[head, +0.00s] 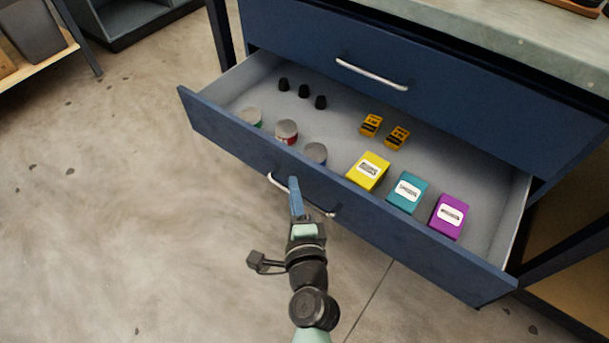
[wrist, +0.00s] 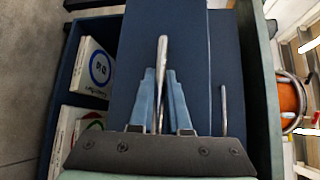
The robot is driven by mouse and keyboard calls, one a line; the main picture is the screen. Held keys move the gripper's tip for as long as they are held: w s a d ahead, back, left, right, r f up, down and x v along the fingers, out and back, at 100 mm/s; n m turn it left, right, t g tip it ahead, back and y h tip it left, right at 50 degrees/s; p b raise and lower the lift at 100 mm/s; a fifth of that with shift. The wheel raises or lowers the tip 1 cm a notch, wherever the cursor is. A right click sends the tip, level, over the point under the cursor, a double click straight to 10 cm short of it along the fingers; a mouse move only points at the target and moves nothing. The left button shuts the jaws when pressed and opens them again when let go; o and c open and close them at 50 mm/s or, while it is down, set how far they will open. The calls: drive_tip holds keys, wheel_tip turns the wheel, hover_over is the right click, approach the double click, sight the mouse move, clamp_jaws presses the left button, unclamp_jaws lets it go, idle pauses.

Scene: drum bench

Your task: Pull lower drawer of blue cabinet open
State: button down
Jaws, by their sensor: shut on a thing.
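The blue cabinet has an upper drawer (head: 450,95), which is shut, and a lower drawer (head: 350,207), which stands well open with its grey inside showing. My gripper (head: 295,186) is at the lower drawer's front and shut on its metal bar handle (head: 320,209); the handle's middle is partly hidden by my fingers. In the wrist view, the blue fingers (wrist: 162,100) stand on either side of the handle (wrist: 162,55). The upper drawer's handle (head: 371,74) is free.
The lower drawer holds several black knobs (head: 304,91), round tins (head: 286,131), two small yellow-orange boxes (head: 371,125), and yellow (head: 368,171), teal (head: 407,192) and purple (head: 449,215) boxes. A pale worktop (head: 520,35) lies above. The floor (head: 120,210) at left is clear.

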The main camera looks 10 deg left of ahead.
drive_tip(key=shift+s+a+p, duration=0.1)
drive_tip(key=shift+s+a, duration=0.35)
drive_tip(key=shift+s, duration=0.4)
drive_tip(key=shift+s+a+p, duration=0.15)
drive_tip(key=shift+s+a, duration=0.3)
drive_tip(key=shift+s, duration=0.35)
drive_tip(key=shift+s+a+p, duration=0.1)
drive_tip(key=shift+s+a, duration=0.35)
drive_tip(key=shift+s, duration=0.4)
drive_tip(key=c, duration=1.2)
unclamp_jaws()
drive_tip(key=shift+o, duration=0.2)
drive_tip(key=b+v, duration=0.3)
drive_tip(key=v, duration=1)
drive_tip(key=shift+a, duration=0.15)
drive_tip(key=shift+r, duration=0.1)
